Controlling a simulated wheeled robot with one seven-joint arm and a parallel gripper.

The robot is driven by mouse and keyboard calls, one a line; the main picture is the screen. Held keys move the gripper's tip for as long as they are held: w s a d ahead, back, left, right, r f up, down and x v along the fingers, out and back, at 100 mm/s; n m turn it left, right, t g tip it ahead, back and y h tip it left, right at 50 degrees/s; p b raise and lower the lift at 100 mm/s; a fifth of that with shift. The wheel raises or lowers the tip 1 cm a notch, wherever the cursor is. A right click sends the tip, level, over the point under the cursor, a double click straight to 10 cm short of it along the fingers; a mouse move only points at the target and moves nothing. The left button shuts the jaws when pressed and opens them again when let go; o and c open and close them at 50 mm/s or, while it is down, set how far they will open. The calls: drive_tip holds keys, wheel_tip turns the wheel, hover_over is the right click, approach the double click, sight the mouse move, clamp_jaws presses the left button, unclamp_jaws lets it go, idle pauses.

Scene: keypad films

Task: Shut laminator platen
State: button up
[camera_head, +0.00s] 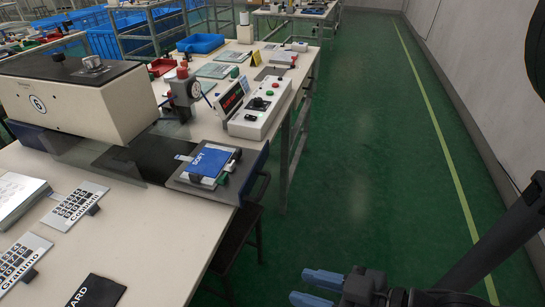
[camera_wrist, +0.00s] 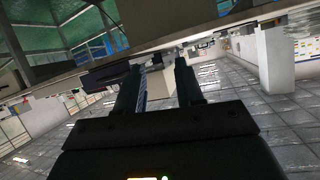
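The laminator (camera_head: 85,98) is a cream box with a black top and a knob, at the left of the long table. A dark flat platen (camera_head: 205,184) sticks out on its right side, toward the table edge, joined by a dark plate. A blue keypad film (camera_head: 208,163) lies on the platen, with small dark and green clamps around it. My gripper (camera_head: 306,287) is at the bottom right over the floor, well apart from the platen. Its two blue-tipped fingers are spread and empty. They also show apart in the wrist view (camera_wrist: 157,75), where the laminator cannot be made out.
A control box (camera_head: 262,108) with buttons and a red display stands behind the platen. Keypad sheets (camera_head: 75,204) lie at the table's front left. A chair (camera_head: 240,235) stands under the table edge. The green floor (camera_head: 365,150) right of the table is clear.

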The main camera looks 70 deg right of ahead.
drive_tip(key=w+d+f+m+g, duration=0.1)
drive_tip(key=d+f+m, duration=0.1)
drive_tip(key=d+f, duration=0.1)
drive_tip(key=w+d+f+m+g+h+p, duration=0.1)
drive_tip(key=d+f+m, duration=0.2)
drive_tip(key=w+d+f+m+g, duration=0.1)
drive_tip(key=w+d+f+m, duration=0.1)
drive_tip(key=d+f, duration=0.1)
drive_tip(key=shift+w+d+m+g+p, duration=0.1)
drive_tip(key=shift+d+m+g+p, duration=0.15)
drive_tip(key=shift+m+g+p, duration=0.05)
drive_tip(key=c, duration=0.6)
drive_tip(key=d+m, duration=0.1)
drive_tip(key=d, duration=0.1)
drive_tip(key=w+d+m, duration=0.1)
drive_tip(key=d, duration=0.1)
drive_tip(key=w+d+m+y+p, duration=0.1)
drive_tip(key=d+m, duration=0.1)
drive_tip(key=d, duration=0.1)
drive_tip(key=shift+w+d+f, duration=0.1)
drive_tip(key=shift+w+f, duration=0.1)
drive_tip(key=shift+f, duration=0.15)
clamp_jaws()
drive_tip(key=m+t+y+p, duration=0.2)
drive_tip(key=m+t+y, duration=0.1)
drive_tip(key=t, duration=0.2)
approach(267, 153)
drive_tip(key=p+x, duration=0.2)
drive_tip(key=x, duration=0.4)
drive_tip(key=shift+w, duration=0.25)
